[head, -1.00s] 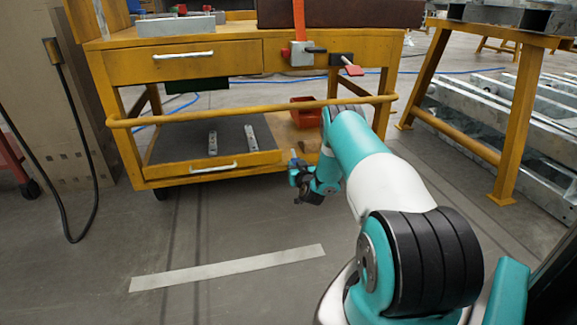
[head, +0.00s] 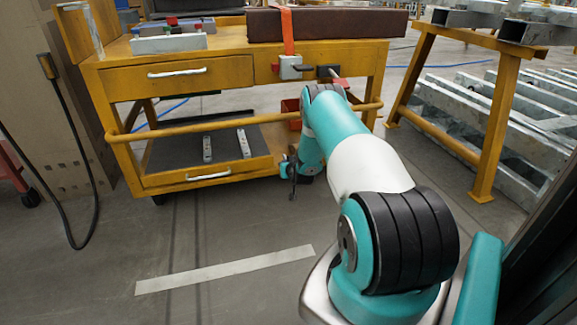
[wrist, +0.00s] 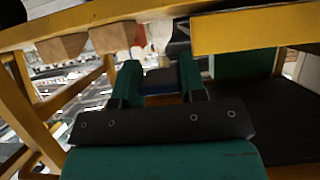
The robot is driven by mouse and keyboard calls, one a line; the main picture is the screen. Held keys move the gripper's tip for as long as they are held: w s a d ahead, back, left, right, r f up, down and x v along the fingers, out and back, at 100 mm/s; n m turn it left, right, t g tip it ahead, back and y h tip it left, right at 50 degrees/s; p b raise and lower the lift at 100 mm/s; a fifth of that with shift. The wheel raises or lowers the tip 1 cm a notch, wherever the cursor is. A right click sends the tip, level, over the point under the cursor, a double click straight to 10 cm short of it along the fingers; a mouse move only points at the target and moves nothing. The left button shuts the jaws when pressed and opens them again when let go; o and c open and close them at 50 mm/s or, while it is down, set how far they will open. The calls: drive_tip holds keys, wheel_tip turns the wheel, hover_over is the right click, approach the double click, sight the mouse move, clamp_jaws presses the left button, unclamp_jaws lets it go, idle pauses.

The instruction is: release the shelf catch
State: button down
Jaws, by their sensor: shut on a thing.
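My gripper (head: 289,172) is low at the right end of the cart's lower shelf front in the head view, partly hidden by my own arm. In the wrist view my gripper (wrist: 160,82) has its two teal fingers closed on a small dark blue piece (wrist: 160,80), which looks like the shelf catch. Its full shape is hidden between the fingers. The lower shelf (head: 178,160) is a dark tray with a yellow front and a pale handle (head: 208,175).
Two metal bars lie on the lower shelf. A yellow rail (head: 215,128) runs across the cart front above it. A red bin (head: 290,106) shows behind my arm. A yellow stand (head: 495,120) is at the right. Open floor lies in front.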

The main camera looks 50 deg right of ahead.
drive_tip(key=c, duration=0.7)
unclamp_jaws()
drive_tip(key=shift+w+a, duration=0.1)
drive_tip(key=p+v, duration=0.8)
drive_tip(key=v, duration=0.9)
drive_tip(key=shift+s+a+r, duration=0.1)
drive_tip(key=shift+s+r, duration=0.1)
